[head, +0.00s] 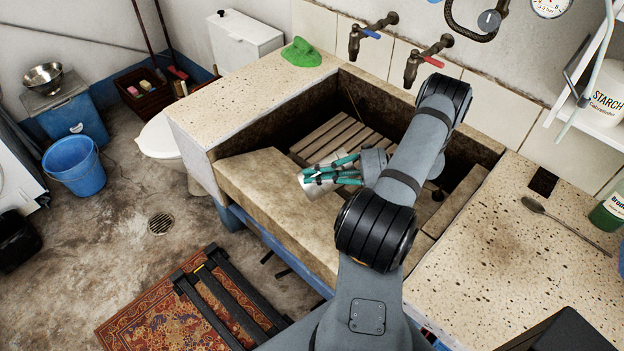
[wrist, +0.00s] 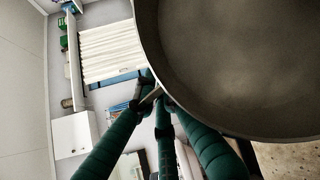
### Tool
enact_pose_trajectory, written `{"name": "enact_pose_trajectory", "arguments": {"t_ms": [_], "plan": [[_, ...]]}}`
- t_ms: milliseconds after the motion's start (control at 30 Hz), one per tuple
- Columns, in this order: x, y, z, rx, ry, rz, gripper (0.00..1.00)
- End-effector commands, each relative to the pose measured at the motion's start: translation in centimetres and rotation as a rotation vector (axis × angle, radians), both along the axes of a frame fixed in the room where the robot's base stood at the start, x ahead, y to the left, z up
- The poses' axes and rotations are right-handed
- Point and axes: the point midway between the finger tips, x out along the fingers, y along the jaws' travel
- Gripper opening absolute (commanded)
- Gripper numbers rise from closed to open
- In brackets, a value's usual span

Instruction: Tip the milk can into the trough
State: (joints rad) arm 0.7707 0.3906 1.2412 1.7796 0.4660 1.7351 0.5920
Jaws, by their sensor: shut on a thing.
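The milk can (head: 316,189) is a small pale metal vessel, partly hidden behind my gripper's teal fingers in the head view. My gripper (head: 322,174) is shut on it and holds it above the trough, near its front wall. In the wrist view the can (wrist: 240,60) is a large grey round shape with a rim, and the teal fingers (wrist: 157,100) meet at its edge. I cannot tell how far it is tilted or whether anything is in it. The stone trough (head: 262,180) has a slatted wooden board (head: 335,138) inside.
Two taps (head: 372,38) stick out from the wall over the trough. A green object (head: 301,53) lies on the left ledge. A blue bucket (head: 73,165) stands on the floor at left.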

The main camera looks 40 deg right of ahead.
Motion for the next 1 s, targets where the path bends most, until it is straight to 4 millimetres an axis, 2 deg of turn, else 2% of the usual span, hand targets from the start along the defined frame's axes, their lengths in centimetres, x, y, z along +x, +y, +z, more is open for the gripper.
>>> {"name": "enact_pose_trajectory", "arguments": {"t_ms": [300, 1000], "plan": [[-0.08, -0.47, 0.04, 0.061, -0.017, -0.002, 0.00], [-0.09, -0.50, 0.05, 0.065, -0.018, -0.001, 0.00]]}}
